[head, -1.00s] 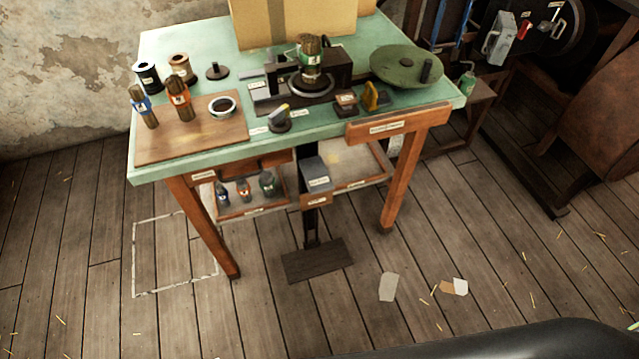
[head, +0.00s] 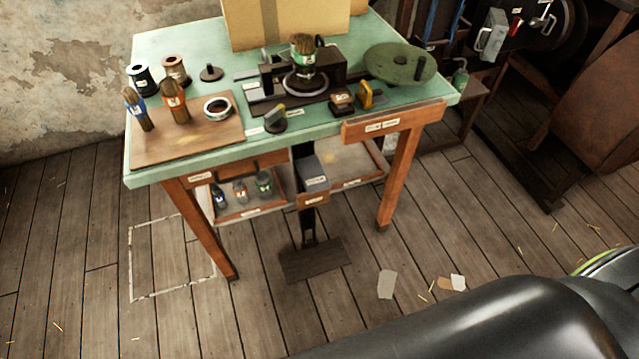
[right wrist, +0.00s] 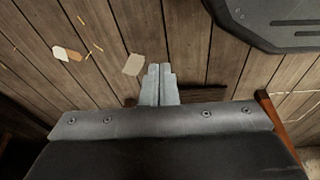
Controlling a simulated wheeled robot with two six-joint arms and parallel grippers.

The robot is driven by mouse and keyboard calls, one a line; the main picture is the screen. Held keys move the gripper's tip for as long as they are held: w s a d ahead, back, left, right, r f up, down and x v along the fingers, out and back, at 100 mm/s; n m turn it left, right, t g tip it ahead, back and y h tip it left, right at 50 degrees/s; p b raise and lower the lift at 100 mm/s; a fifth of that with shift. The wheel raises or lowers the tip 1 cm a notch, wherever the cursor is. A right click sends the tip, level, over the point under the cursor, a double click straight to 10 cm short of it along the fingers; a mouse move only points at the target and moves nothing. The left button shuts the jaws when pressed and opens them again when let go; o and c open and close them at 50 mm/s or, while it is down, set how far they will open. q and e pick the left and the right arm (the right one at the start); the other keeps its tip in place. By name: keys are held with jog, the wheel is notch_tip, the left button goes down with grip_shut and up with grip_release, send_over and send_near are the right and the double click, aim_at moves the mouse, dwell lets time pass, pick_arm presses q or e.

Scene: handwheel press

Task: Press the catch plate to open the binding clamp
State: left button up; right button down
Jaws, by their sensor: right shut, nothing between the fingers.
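A dark flat plate (head: 312,260) lies low at the floor below the green-topped table, at the foot of a dark upright post; I take it as the catch plate. Its dark edge also shows in the right wrist view (right wrist: 205,94), just right of the fingers. The binding clamp (head: 305,82) stands on the tabletop with an upright bundle of bristles (head: 303,46) in it. Whether its jaws are closed is too small to tell. My right gripper (right wrist: 159,68) is shut and empty, pointing toward the floor area. My left gripper is not in view.
The table (head: 160,176) has orange-brown legs and a lower shelf with small bottles. A wooden board (head: 200,150) and a green round wheel (head: 400,62) are on top. Paper scraps (head: 386,284) lie on the floor right of the plate. Open floor lies in front.

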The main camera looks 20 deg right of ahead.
jog(key=w+a+r+t+y, duration=0.1)
jog(key=w+a+r+t, duration=0.25)
jog(key=w+r, duration=0.65)
jog(key=w+a+r+t, duration=0.3)
jog(key=w+a+r, duration=0.25)
jog(key=w, duration=0.85)
jog(key=w+r+t, duration=0.3)
jog(key=w+r, duration=0.2)
jog(key=r, duration=0.6)
jog(key=w+a+r+t, duration=0.1)
jog(key=w+r+t, duration=0.2)
jog(key=r, duration=0.8)
jog(key=shift+w+r+n, duration=0.15)
jog(key=shift+w+n, duration=0.15)
jog(key=shift+w, duration=0.95)
